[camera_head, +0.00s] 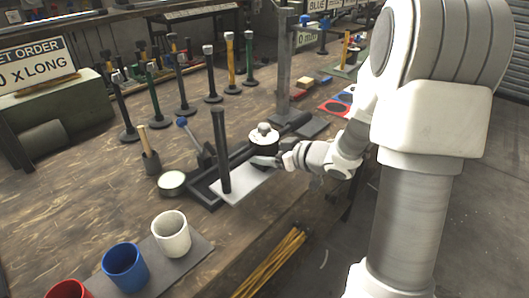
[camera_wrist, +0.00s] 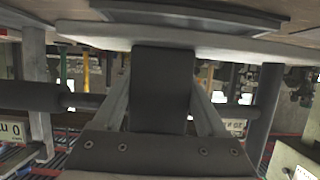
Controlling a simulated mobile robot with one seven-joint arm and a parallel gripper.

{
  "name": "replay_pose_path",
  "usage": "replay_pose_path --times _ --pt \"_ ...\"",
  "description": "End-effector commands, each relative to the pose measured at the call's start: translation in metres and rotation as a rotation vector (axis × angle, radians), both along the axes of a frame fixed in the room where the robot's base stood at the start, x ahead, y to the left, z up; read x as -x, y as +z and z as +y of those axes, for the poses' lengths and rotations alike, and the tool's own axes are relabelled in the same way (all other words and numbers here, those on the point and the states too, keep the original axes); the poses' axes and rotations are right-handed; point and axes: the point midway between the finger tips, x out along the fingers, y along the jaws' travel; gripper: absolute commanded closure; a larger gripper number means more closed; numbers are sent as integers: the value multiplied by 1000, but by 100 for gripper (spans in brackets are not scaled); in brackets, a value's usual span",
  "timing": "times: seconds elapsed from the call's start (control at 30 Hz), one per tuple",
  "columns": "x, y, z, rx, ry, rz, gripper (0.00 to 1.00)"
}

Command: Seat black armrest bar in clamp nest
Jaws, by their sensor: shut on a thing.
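In the head view my gripper (camera_head: 272,161) is low over the workbench, by the right end of a pale grey plate (camera_head: 246,185). In the wrist view my two fingers (camera_wrist: 162,105) close on a dark, flat-sided piece (camera_wrist: 162,80), seemingly the black armrest bar; its far end meets a pale surface. In the head view the gripper and wrist hide most of it. A black frame (camera_head: 205,196), seemingly the clamp nest, lies beside the plate. A dark upright post (camera_head: 220,150) stands at the plate's left part.
White (camera_head: 171,236), blue (camera_head: 125,268) and red cups stand at the front left. A white-topped tin (camera_head: 172,182) and a small dark holder (camera_head: 150,160) are left of the frame. Several capped posts stand behind. Yellow rods (camera_head: 272,262) lie at the front edge.

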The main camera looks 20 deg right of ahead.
Motion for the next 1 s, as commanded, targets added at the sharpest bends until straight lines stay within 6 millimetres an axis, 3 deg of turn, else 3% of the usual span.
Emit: replay_pose_path --times 0.67,1.0 --pt "-32 -20 22 -1 1 -1 100" --pt "-54 -19 36 0 1 -1 100"
